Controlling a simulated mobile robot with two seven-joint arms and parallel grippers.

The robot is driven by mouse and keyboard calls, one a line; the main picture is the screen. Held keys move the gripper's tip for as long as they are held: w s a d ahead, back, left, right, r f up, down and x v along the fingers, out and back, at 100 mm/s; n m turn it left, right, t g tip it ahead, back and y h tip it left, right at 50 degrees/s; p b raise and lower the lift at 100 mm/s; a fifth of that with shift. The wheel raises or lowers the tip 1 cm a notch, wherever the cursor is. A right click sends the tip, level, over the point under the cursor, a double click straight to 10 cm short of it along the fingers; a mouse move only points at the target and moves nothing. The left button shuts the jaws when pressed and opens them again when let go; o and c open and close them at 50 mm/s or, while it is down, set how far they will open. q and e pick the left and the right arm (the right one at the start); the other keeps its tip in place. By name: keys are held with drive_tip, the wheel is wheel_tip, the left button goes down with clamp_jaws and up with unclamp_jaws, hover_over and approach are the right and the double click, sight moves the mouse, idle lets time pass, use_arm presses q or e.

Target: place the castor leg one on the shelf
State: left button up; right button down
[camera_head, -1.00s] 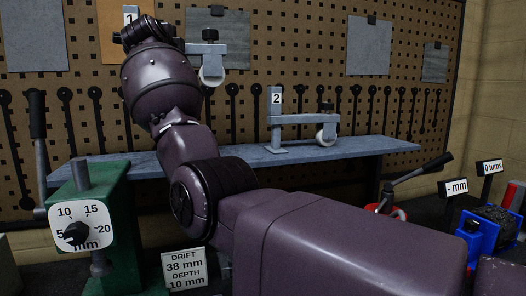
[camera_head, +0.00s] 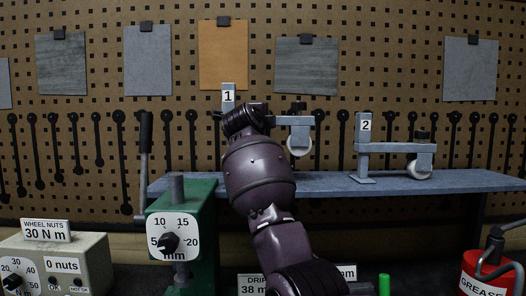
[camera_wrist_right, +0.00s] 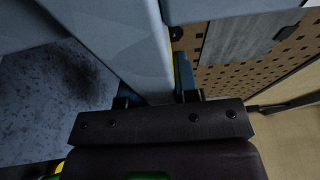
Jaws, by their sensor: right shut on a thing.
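Castor leg one, a grey bar with an upright post (camera_head: 228,97) tagged "1" and a white castor wheel, is in the head view. My right gripper (camera_head: 245,118) is shut on its bar and covers the middle of it. The wheel hangs a little above the shelf's back edge, higher than the wheel of leg two. In the right wrist view a blue-grey bar lies between my fingers (camera_wrist_right: 157,97). The shelf (camera_head: 440,183) is a long blue-grey board in front of the pegboard. The foot of leg one is hidden behind my arm. My left gripper is out of view.
Castor leg two (camera_head: 395,148), tagged "2", stands on the shelf to the right. A green gauge stand (camera_head: 205,225) is in front of the shelf's left end. A grey wheel-nuts box (camera_head: 95,262) is lower left, a red grease can (camera_head: 490,270) lower right.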

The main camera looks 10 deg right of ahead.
use_arm(q)
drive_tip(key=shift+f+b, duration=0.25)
drive_tip(key=shift+b, duration=0.1)
use_arm(e)
wheel_tip(320, 180, down, 7)
idle(0.3)
drive_tip(key=shift+f, duration=0.1)
drive_tip(key=c, duration=1)
unclamp_jaws()
drive_tip(key=shift+f, duration=0.2)
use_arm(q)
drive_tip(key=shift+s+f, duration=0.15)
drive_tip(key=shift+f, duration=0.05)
use_arm(e)
drive_tip(key=shift+o, duration=0.7)
